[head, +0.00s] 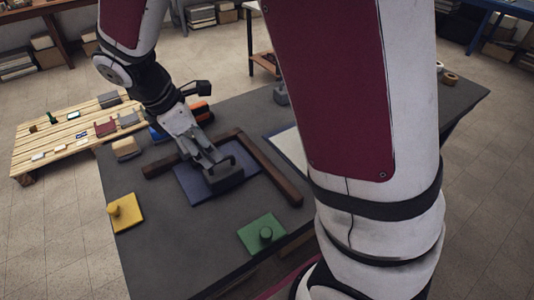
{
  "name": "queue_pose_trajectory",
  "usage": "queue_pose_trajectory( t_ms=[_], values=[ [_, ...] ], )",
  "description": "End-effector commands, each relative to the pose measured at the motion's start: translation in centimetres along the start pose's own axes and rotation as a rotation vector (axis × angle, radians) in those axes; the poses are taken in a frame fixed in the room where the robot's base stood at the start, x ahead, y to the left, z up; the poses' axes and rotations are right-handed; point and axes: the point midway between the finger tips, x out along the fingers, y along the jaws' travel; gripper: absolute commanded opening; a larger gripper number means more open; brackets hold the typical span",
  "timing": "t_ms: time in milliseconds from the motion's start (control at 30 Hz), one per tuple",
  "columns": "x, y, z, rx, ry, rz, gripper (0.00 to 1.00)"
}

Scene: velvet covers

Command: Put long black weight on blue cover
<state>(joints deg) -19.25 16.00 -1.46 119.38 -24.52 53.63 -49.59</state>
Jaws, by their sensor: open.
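A long dark weight (225,180) with a raised handle sits on the blue cover (188,187), near its middle and lower right part. The cover is a flat dark blue square on the grey table. My gripper (213,161) is open and points down close to the weight's handle. Its fingertips partly overlap the handle in this view, so I cannot tell whether they touch it. Part of the cover is hidden behind the gripper and the weight.
Brown wooden bars (270,170) border the cover at the back and right. A tan block (125,148) sits at left. A pallet (35,158) with small items stands beyond the table.

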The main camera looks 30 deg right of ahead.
Motion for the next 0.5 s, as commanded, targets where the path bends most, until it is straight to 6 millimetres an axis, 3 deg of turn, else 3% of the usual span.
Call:
queue_pose_trajectory(
  t_ms=[200, 500],
  values=[
    [-4.5, -4.4, 5.2, 0.378, 0.106, 0.008, 0.7],
    [-8.4, -12.5, 10.0, 0.921, 0.275, -0.02, 0.7]
  ],
)
